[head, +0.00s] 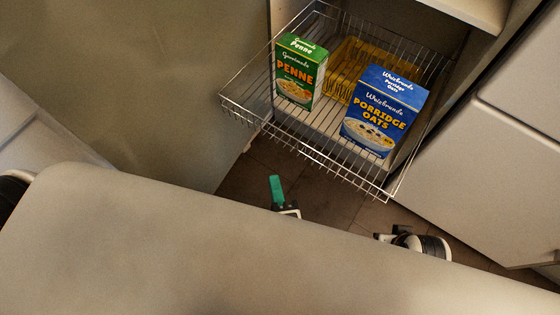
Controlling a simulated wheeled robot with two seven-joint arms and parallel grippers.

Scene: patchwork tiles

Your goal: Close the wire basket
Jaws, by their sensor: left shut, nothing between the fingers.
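The wire basket (345,177) is a chrome pull-out basket. It stands well out of a pale cabinet opening, its front rim over the dark floor. A green penne box (299,70) stands in its left part and a blue porridge oats box (384,112) in its right part. My left gripper (277,186), with green fingertips, is shut and empty. It is in front of and below the basket's front left part in the picture, apparently apart from it. The rest of my left gripper is hidden behind my pale body.
A yellow item (350,62), like a slatted or mesh basket, lies behind the boxes. A flat panel (130,80) stands at the left and pale cabinet fronts (480,165) at the right. Dark tiled floor (325,200) shows below the basket.

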